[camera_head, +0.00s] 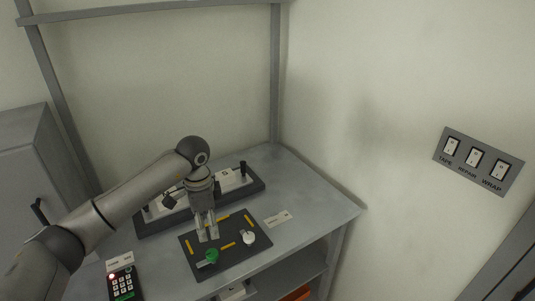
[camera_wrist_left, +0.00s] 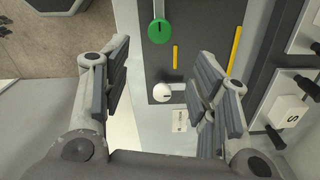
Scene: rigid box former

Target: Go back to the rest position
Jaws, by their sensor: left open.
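My left gripper (camera_head: 207,236) points down over the dark panel (camera_head: 232,262) on the grey table. Its fingers are apart with nothing between them; they also show spread in the left wrist view (camera_wrist_left: 163,82). A green round knob (camera_head: 211,255) and a white round knob (camera_head: 249,238) sit on the panel, close to the fingertips in the head view. In the wrist view the green knob (camera_wrist_left: 159,31) is near the top and the white knob (camera_wrist_left: 162,93) shows between the fingers. Whether a finger touches a knob cannot be told. My right gripper is not in view.
A long dark fixture (camera_head: 255,186) with black handles lies behind the panel. A keypad (camera_head: 122,283) with a red light is at the front left. A small label (camera_head: 279,219) lies right of the panel. Grey frame posts (camera_head: 275,75) stand behind; a switch plate (camera_head: 477,160) is on the right wall.

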